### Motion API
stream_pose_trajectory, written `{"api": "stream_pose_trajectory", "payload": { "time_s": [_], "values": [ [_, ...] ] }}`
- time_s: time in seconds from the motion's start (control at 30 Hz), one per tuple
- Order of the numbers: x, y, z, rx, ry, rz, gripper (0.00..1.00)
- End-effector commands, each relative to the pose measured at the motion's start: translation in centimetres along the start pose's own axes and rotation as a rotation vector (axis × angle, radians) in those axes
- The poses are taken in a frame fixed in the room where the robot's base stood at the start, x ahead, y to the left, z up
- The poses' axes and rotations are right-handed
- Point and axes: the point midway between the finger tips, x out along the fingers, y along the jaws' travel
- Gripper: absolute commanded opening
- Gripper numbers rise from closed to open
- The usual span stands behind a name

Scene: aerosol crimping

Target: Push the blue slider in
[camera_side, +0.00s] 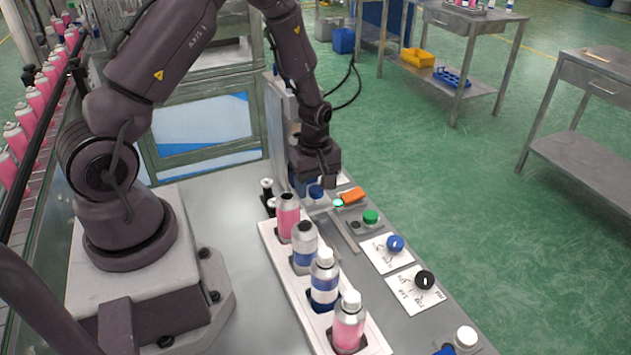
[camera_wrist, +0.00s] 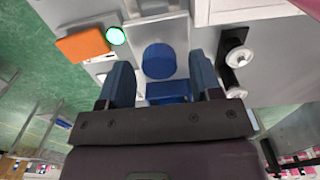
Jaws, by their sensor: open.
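The blue slider shows as a round blue knob (camera_wrist: 159,60) in the wrist view, with a blue block just below it toward my gripper. A blue round part (camera_side: 316,191), which looks like the same knob, shows in the side view under my gripper. My gripper (camera_side: 314,170) points down at the far end of the bench. In the wrist view its two blue fingers (camera_wrist: 160,75) are apart, one on each side of the blue parts. I cannot tell whether either finger touches them. The slider's track is mostly hidden.
A lit green button (camera_side: 338,202) and an orange block (camera_side: 352,195) sit right of the slider. A green knob (camera_side: 370,216), blue dial (camera_side: 395,243) and black dial (camera_side: 424,279) line the bench's right side. A white rack (camera_side: 312,318) holds several bottles. Two pale-topped posts (camera_wrist: 238,57) stand nearby.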

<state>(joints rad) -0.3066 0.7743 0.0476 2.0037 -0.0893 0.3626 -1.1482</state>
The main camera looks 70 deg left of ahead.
Motion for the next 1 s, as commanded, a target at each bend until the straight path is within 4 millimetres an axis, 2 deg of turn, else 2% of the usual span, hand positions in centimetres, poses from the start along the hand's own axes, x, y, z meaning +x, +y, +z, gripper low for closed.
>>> {"api": "stream_pose_trajectory", "payload": {
  "time_s": [0.17,0.5,0.7,0.83,1.0],
  "values": [
    [-1.2,0.1,0.0,0.0,0.0,0.002,0.59],
    [-8.4,0.1,0.0,0.002,0.002,0.007,0.59],
    [-11.7,0.1,0.0,0.0,0.002,0.005,0.59],
    [-12.7,0.0,0.0,0.0,0.001,0.003,0.59],
    [-13.0,0.0,0.0,-0.001,0.001,0.001,0.59]
  ]
}}
